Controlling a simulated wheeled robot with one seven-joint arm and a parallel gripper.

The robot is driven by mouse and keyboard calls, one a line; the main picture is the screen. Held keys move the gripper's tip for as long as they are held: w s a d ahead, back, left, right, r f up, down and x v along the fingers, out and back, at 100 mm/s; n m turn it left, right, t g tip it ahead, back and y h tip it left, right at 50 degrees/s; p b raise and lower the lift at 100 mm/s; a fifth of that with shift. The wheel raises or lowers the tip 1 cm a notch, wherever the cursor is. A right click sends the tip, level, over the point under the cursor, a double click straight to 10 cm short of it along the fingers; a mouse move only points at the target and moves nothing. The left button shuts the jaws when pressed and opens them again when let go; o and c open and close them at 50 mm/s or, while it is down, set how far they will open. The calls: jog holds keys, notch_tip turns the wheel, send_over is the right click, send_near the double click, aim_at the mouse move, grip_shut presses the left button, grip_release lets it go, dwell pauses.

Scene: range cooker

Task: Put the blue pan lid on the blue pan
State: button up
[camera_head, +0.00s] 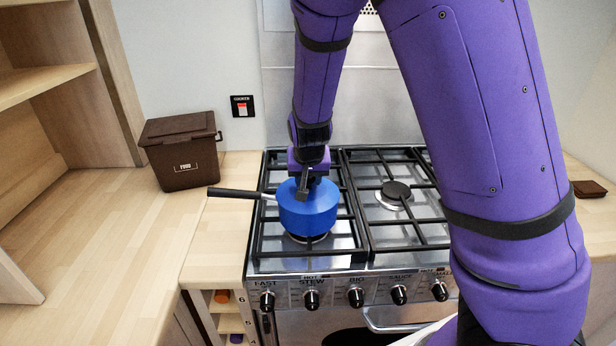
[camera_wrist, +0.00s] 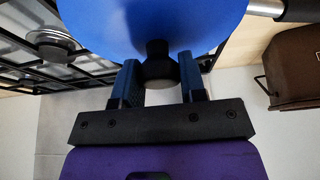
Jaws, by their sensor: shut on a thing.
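The blue pan (camera_head: 308,218) stands on the front left burner of the cooker, its dark handle (camera_head: 235,193) pointing left. The blue lid (camera_wrist: 150,22) fills the top of the wrist view, with a black knob (camera_wrist: 158,66) in its middle. In the head view the lid (camera_head: 287,192) appears on top of the pan, and I cannot tell whether it is fully seated. My gripper (camera_head: 307,184) is directly above the pan, pointing down. In the wrist view my gripper (camera_wrist: 160,82) has its two fingers shut on the knob. My gripper hides part of the lid.
Black grates (camera_head: 395,215) cover the hob, with a bare burner (camera_head: 396,190) to the right of the pan. A brown food bin (camera_head: 181,150) stands on the wooden counter (camera_head: 120,235) at left. Control knobs (camera_head: 312,298) line the cooker's front. Shelves stand at far left.

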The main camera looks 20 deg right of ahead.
jog(key=shift+s+f, duration=0.1)
jog(key=o, duration=1.1)
jog(key=v, duration=1)
jog(key=shift+r, duration=0.35)
jog(key=shift+s, duration=0.1)
